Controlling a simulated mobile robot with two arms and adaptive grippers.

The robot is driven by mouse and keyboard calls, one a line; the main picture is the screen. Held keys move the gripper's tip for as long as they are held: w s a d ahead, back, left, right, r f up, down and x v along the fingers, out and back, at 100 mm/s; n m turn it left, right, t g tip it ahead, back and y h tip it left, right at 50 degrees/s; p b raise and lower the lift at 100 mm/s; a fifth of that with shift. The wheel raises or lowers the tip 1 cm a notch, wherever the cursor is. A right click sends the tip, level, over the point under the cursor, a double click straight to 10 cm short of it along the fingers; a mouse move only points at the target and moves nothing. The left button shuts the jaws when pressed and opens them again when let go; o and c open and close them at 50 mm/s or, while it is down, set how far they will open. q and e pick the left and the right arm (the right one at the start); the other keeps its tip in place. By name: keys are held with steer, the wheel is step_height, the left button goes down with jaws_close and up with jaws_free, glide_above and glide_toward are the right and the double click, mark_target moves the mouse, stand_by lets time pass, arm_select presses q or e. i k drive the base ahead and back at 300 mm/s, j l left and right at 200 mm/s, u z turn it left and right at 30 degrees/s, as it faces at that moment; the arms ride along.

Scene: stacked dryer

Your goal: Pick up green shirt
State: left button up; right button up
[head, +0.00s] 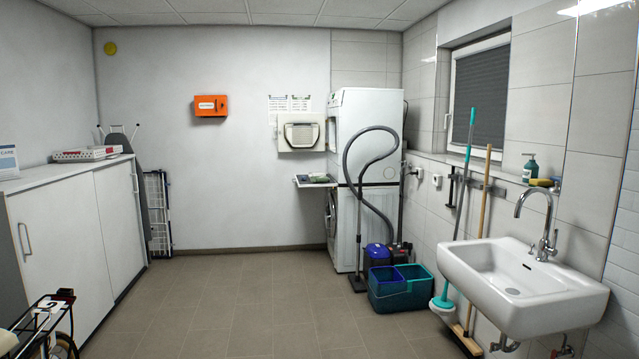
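A small, folded-looking green cloth (319,179), which seems to be the green shirt, lies on a thin pull-out shelf (303,183). The shelf sticks out to the left between the stacked white dryer (345,112) above and the washing machine (345,232) below. It is far off at the back of the room, so its folds are too small to make out. The dryer's door (301,136) stands open to the left. Neither of my grippers shows in the head view.
The tiled floor (230,300) is clear in the middle. A sink (480,265) is at right, white cabinets (70,235) at left. A dark wheeled frame (45,325) is at lower left.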

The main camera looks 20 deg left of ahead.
mark_target(320, 179)
steer(key=i+j+u, duration=0.15)
steer(key=i, duration=0.15)
steer(key=i+j+u, duration=0.15)
steer(key=i+u, duration=0.45)
steer(key=i, duration=3.45)
steer(key=i+z, duration=0.1)
steer(key=i, duration=0.35)
steer(key=i+j+z, duration=0.1)
steer(key=i, duration=0.4)
steer(key=i+j+z, duration=0.1)
steer(key=i, duration=0.35)
steer(key=i+j+z, duration=0.1)
steer(key=i, duration=0.35)
